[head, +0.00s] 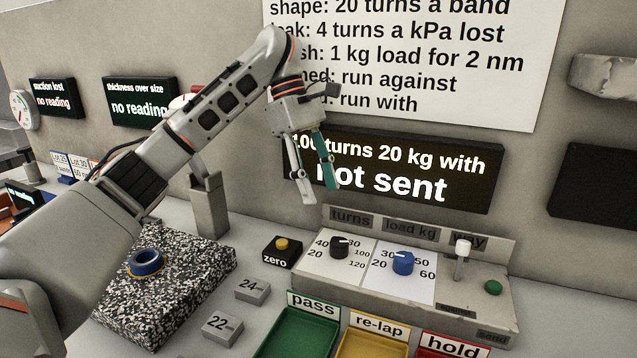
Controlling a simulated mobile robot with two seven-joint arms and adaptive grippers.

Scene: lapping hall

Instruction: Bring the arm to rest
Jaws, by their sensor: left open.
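My left arm comes in from the left and reaches up across the middle of the view. Its gripper (314,194) hangs downward, open and empty, in front of the dark display (455,165) that reads "not sent". The fingertips are above the back of the bench, left of the control panel, and appear to touch nothing. The gripper hides part of the display's left end and of the white sign (420,60). My right gripper is not in view.
The control panel (450,308) has a black knob (339,247), a blue knob (403,262), a lever (462,255) and a green button (493,287). Green (290,345), yellow and red trays stand in front. A speckled slab (200,265) bears a blue ring (146,263). A grey post (208,205) stands behind.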

